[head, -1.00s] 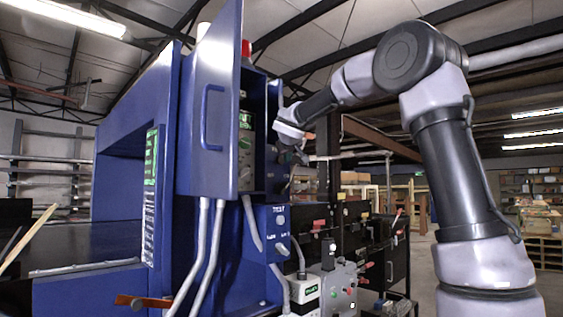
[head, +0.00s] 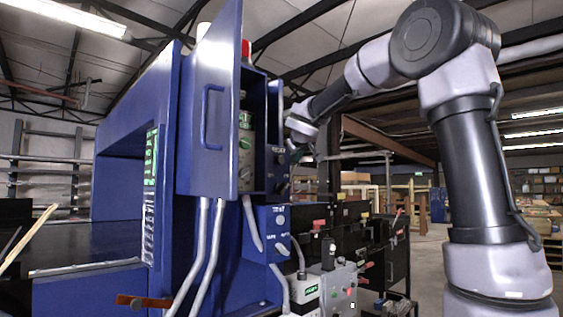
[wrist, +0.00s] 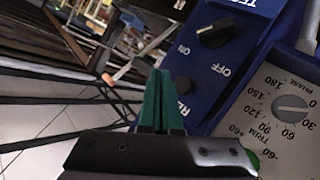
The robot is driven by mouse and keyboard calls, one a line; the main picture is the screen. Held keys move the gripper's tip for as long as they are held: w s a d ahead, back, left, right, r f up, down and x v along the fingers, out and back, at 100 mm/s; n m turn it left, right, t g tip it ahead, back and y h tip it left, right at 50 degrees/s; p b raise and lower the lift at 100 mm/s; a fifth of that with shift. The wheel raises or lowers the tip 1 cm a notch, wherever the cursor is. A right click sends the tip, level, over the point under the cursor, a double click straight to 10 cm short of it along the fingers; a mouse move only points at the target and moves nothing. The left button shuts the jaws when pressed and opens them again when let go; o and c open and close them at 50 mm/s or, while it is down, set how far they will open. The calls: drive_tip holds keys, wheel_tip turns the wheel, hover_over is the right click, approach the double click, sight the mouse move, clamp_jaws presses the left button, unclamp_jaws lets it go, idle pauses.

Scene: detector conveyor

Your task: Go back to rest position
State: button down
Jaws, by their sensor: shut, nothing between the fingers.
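My gripper (wrist: 157,100) shows in the wrist view with its green fingers together and nothing between them. It points past the edge of a blue control panel (wrist: 225,75). The panel has a dark ON/OFF knob (wrist: 215,33) and a second dark knob by a partly hidden label. In the head view my arm reaches from the right, and its wrist (head: 300,125) is beside the right side of the open blue cabinet (head: 280,95). The fingertips are hard to make out there.
A white plate with a PHASE TRIM dial (wrist: 290,108) is right of the fingers. The cabinet door (head: 212,115) stands open at left. Below are a grey switch box (head: 337,285) and a dark bench (head: 395,260). Floor at the right back is open.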

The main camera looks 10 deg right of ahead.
idle(0.6)
drive_tip(key=s+d+f+m+g+h, duration=0.15)
drive_tip(key=s+d+f, duration=0.25)
drive_tip(key=s, duration=0.5)
drive_tip(key=s+d+f+m+g+y, duration=0.1)
drive_tip(key=s+d+f+m+g, duration=0.3)
drive_tip(key=s, duration=0.6)
drive_tip(key=s+a+f+m+g+y, duration=0.1)
drive_tip(key=s+f+y, duration=0.1)
drive_tip(key=s+f, duration=0.4)
drive_tip(key=s+a+f+m+g+y, duration=0.1)
drive_tip(key=s+f+y, duration=0.1)
drive_tip(key=s+f, duration=0.5)
drive_tip(key=s, duration=0.6)
drive_tip(key=shift+a+f+m, duration=0.25)
drive_tip(key=shift+a+m, duration=0.1)
